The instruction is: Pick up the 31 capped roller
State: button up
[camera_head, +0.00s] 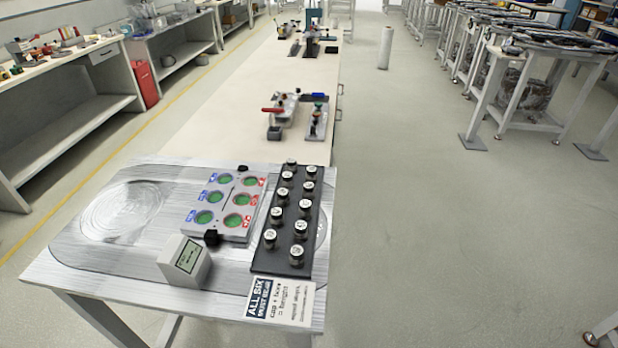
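Several small capped rollers stand upright in two columns on a black tray (267,264) at the right side of the near table. Their white round caps carry dark marks too small to read, so I cannot tell which one is 31. The nearest right-column roller (296,255) and the nearest left-column roller (270,238) show most clearly. My gripper is not in view.
A grey plate with green round wells (241,183) and red and blue labels lies left of the tray. A small display box (185,261) and a printed card (281,303) sit nearer. A long bench (235,115) with fixtures extends behind. The floor to the right (430,250) is clear.

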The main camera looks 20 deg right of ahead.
aim_at(311, 173)
jog(key=i+j+u, duration=0.1)
jog(key=i+u, duration=0.25)
jog(key=i, duration=0.15)
jog(key=i+u, duration=0.3)
jog(key=i, duration=0.15)
